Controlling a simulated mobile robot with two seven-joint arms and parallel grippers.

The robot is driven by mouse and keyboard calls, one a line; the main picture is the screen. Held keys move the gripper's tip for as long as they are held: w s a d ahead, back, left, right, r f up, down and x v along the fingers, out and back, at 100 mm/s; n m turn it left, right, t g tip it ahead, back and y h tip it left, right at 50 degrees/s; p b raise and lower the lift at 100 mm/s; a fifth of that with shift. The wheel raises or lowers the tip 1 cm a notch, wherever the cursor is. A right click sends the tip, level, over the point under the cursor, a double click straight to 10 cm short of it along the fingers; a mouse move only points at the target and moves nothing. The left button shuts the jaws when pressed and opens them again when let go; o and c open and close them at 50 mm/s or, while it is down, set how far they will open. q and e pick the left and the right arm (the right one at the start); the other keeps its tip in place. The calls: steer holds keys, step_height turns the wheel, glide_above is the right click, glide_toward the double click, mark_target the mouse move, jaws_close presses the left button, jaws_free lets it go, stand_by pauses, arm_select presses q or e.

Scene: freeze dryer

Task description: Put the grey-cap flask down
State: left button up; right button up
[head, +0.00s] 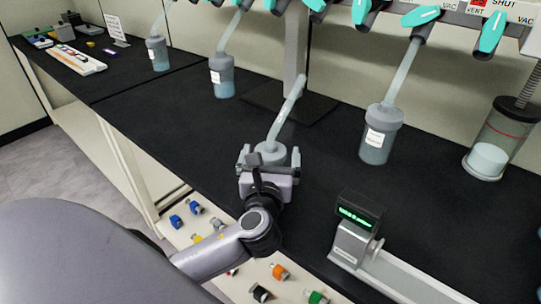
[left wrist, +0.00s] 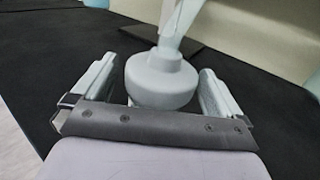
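The grey-cap flask (head: 270,152) is at the front edge of the black bench, with a pale tube rising from its cap. Its body below the cap is mostly hidden by my left gripper (head: 269,158). In the left wrist view the grey cap (left wrist: 160,80) sits between the two fingers of my left gripper (left wrist: 160,92). The fingers are wide apart, with a visible gap beside the cap. I cannot see whether the flask base touches the bench. My right gripper is not in view.
Other grey-capped flasks (head: 221,76) (head: 380,133) (head: 157,53) stand further back, with tubes up to teal valves (head: 421,17). A device with a green display (head: 359,213) is at the front right. A glass cylinder (head: 501,140) stands far right. Bench left of the flask is clear.

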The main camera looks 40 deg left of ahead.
arm_select(q)
steer(key=shift+r, duration=0.15)
steer(key=v, duration=1.2)
steer(key=shift+d+r, duration=0.1)
